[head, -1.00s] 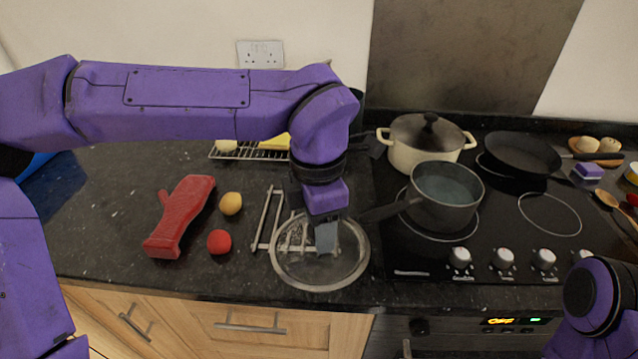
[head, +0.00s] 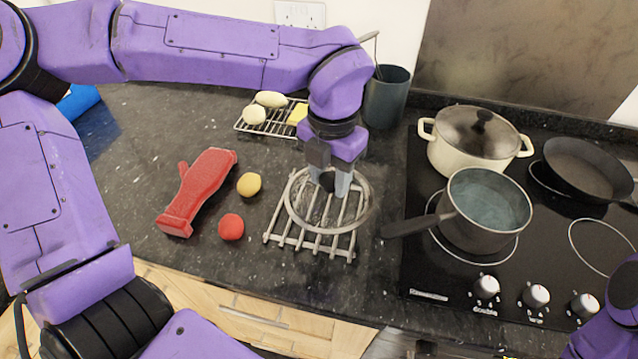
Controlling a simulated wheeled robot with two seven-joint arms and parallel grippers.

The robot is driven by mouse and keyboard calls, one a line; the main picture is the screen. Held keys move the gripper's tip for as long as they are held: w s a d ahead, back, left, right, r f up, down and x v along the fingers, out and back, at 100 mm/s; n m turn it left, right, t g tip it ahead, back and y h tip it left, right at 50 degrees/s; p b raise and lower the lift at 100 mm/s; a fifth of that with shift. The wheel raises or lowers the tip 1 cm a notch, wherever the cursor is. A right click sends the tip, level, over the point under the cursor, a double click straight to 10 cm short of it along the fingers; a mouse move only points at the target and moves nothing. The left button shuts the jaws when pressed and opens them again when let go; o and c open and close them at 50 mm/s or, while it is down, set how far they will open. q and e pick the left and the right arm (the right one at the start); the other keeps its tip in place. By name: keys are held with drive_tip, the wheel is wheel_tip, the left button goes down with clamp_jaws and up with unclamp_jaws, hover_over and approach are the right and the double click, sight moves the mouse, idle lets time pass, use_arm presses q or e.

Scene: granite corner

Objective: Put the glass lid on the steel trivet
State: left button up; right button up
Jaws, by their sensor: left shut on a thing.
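The glass lid (head: 302,213) is a clear round disc with a pale rim, in the middle of the head view. My left gripper (head: 333,186) points down and is shut on the lid near its centre; the fingers hide the knob. The steel trivet (head: 286,240), a rack of parallel bars, lies on the counter under the lid. The lid overlaps the back and middle bars, and its right edge reaches past the trivet. I cannot tell whether lid and trivet touch. Of my right arm only a purple link shows at the lower right corner; its gripper is out of view.
A red oven mitt (head: 199,190), a yellow ball (head: 249,184) and a red ball (head: 231,227) lie left of the trivet. A saucepan (head: 487,208) stands to the right, its handle towards the lid. Behind are a wire rack (head: 246,128) and a dark canister (head: 386,97).

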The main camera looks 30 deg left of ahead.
sight(320, 180)
use_arm(q)
drive_tip(key=a+f, duration=0.1)
drive_tip(key=w+a+f, duration=0.1)
drive_tip(key=f, duration=0.1)
drive_tip(key=w+a+f, duration=0.1)
drive_tip(key=shift+f+p, duration=0.25)
drive_tip(key=shift+p, duration=0.15)
drive_tip(key=f, duration=0.4)
drive_tip(key=shift+w+a, duration=0.3)
drive_tip(key=shift+s+f, duration=0.1)
drive_tip(key=o, duration=1.2)
wheel_tip(320, 180, up, 12)
drive_tip(key=shift+r, duration=0.15)
